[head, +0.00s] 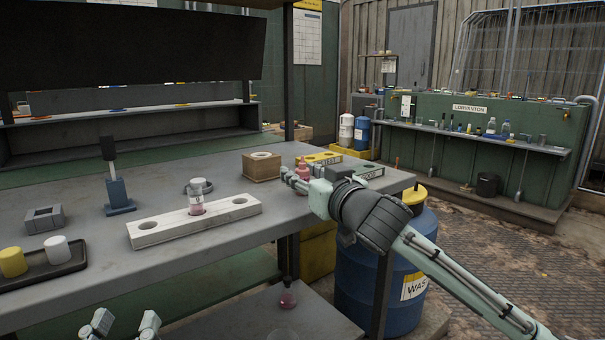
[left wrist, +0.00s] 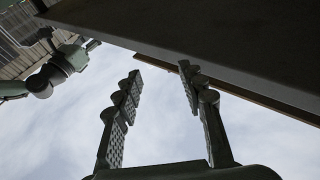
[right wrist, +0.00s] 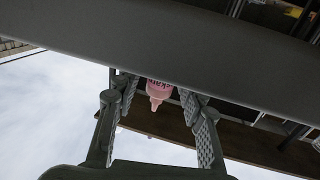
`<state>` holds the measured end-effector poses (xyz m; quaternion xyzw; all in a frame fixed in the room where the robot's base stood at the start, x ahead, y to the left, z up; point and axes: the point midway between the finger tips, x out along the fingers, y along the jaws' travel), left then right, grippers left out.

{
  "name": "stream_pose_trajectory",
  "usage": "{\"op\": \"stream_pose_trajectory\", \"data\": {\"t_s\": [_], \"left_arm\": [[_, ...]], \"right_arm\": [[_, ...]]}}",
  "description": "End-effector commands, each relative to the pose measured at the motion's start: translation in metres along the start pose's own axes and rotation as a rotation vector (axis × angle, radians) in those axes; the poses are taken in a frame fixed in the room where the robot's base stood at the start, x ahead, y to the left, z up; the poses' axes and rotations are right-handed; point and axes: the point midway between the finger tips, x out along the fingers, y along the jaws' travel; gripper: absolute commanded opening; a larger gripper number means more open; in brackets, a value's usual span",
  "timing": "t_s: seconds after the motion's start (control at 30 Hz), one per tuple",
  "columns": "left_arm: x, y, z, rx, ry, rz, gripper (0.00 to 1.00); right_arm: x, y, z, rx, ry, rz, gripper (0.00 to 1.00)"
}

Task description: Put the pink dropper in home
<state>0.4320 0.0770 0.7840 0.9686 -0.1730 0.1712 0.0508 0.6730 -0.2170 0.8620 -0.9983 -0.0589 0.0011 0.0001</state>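The pink dropper (head: 302,162) stands on the table's far right part, partly hidden by my right gripper (head: 296,181). In the right wrist view, the pink dropper (right wrist: 160,90) shows between the two spread fingers, its nozzle toward the picture's bottom; I see no clear contact. A green block (head: 367,172) with a label strip, too small to read surely, lies just beyond my right wrist; it may be the home. A yellow block (head: 318,158) lies beside it. My left gripper (head: 122,326) is open and empty low at the front; its spread fingers show in the left wrist view (left wrist: 160,95).
A wooden box (head: 261,167), a blue stand (head: 118,196) and a dark tray (head: 62,266) with cups are on the table. A blue barrel (head: 375,290) is at right.

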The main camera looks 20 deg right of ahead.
Motion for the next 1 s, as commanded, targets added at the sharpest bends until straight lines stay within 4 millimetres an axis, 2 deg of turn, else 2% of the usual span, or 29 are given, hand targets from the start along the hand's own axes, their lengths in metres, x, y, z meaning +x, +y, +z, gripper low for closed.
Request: {"op": "stream_pose_trajectory", "data": {"t_s": [0.37, 0.53, 0.8, 0.83, 0.9, 1.0], "left_arm": [[0.0, 0.0, 0.003, 0.0, -0.023, 0.0, 0.4], [0.0, 0.0, 0.005, 0.0, -0.03, -0.001, 0.4], [0.0, 0.001, -0.002, -0.003, 0.0, 0.001, 0.4], [0.001, -0.001, 0.002, 0.003, -0.03, -0.002, 0.4], [-0.002, -0.01, 0.027, 0.026, -0.145, -0.017, 0.4], [-0.007, -0.02, 0.049, 0.046, -0.259, -0.033, 0.4]], "right_arm": [[-0.002, 0.0, -0.004, -0.001, 0.0, 0.0, 0.43], [-0.03, 0.0, -0.002, -0.002, -0.002, -0.001, 0.43], [-0.095, 0.0, -0.003, -0.002, -0.003, -0.001, 0.43], [-0.094, 0.0, -0.004, 0.0, -0.004, 0.001, 0.43], [-0.097, 0.0, -0.005, 0.001, -0.002, 0.0, 0.43], [-0.101, 0.0, -0.004, 0.001, -0.003, 0.001, 0.43]]}}
